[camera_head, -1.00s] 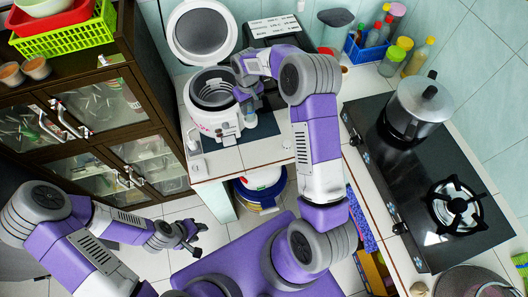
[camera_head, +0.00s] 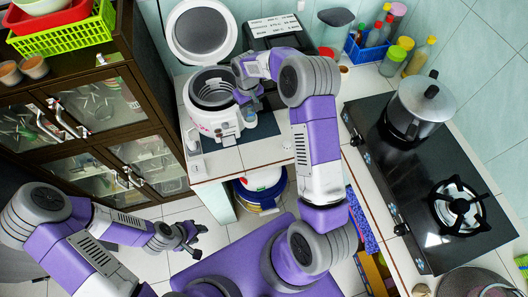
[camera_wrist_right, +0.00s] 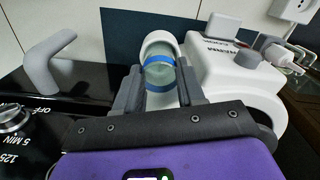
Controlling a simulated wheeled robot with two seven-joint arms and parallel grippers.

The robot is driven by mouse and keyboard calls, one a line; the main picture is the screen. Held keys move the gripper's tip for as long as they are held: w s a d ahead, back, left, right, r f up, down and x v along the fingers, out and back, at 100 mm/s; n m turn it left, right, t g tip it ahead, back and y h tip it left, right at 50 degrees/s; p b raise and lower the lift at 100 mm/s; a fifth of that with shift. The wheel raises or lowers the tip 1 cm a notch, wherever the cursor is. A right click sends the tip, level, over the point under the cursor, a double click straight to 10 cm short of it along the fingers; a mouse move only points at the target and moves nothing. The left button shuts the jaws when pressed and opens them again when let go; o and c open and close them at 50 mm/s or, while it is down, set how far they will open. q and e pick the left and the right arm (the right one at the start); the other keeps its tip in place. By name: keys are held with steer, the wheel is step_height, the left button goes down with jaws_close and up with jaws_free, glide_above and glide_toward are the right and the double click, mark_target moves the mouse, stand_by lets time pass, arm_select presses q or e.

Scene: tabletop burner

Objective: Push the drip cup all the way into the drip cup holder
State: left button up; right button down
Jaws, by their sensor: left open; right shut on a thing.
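The drip cup (camera_wrist_right: 160,78), greenish and translucent with a blue band, sits between the fingers of my right gripper (camera_wrist_right: 158,92) in the right wrist view. My right gripper is shut on it, beside the white rice cooker (camera_wrist_right: 228,68). A white curved piece (camera_wrist_right: 160,40), perhaps the drip cup holder, arches around the cup's far end; how deep the cup sits there cannot be told. In the head view my right gripper (camera_head: 247,98) is at the right side of the cooker (camera_head: 211,100) and largely covers the cup. My left gripper (camera_head: 190,239) is open and empty, low over the floor.
The cooker's round lid (camera_head: 201,32) stands open behind it. A black appliance (camera_head: 275,32) stands at the back of the counter, close to my right arm. A stove (camera_head: 415,180) with a pot (camera_head: 418,108) is at right. A dark wooden cabinet (camera_head: 95,125) is at left.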

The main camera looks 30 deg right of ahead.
steer(key=shift+f+b, duration=0.35)
steer(key=shift+f, duration=0.2)
steer(key=c, duration=0.6)
jaws_free()
steer(key=shift+c, duration=1.3)
steer(key=shift+r, duration=0.15)
steer(key=shift+r+p, duration=0.7)
steer(key=shift+r, duration=0.25)
step_height(320, 180, up, 5)
steer(key=p, duration=0.3)
